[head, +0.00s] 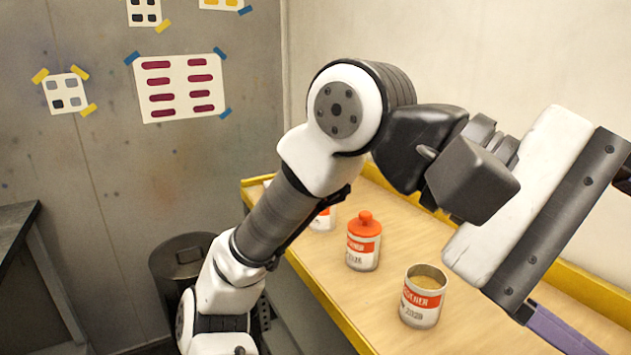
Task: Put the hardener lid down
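The hardener can (422,297) stands upright and open on the bench, its label red and white and its inside pale tan. My gripper (580,238) is at the right edge, above and to the right of this can. Its white body and the bases of two fingers show, set well apart, the lower one purple. The fingertips are cut off by the frame, so I cannot see what is between them. The hardener lid cannot be made out in this view.
A can with an orange knobbed lid (364,241) stands left of the hardener can. Another can (322,219) is partly hidden behind my arm. The wooden bench (390,325) has yellow raised edges. A dark bin (180,258) stands on the floor.

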